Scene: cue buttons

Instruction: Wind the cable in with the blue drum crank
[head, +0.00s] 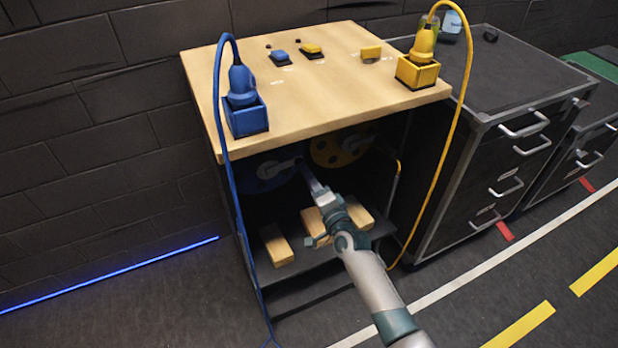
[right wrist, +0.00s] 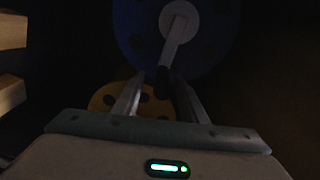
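The blue drum (head: 262,178) sits inside the dark open cabinet under the wooden top, at the left. In the right wrist view the blue drum (right wrist: 128,28) fills the upper middle, with a pale crank arm (right wrist: 174,45) running down from its hub to a dark handle (right wrist: 163,78). My right gripper (head: 312,180) reaches into the cabinet near the drum. In the right wrist view its fingers (right wrist: 160,88) are apart, with the handle end at or between their tips; contact cannot be told. A blue cable (head: 228,165) hangs from a blue plug (head: 242,82). My left gripper is not in view.
A yellow drum (head: 325,152) sits right of the blue one. Wooden blocks (head: 278,247) lie on the shelf below. A yellow plug (head: 424,42) and its cable (head: 458,110) are at the right. A dark drawer cabinet (head: 505,150) stands beside. The floor in front is clear.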

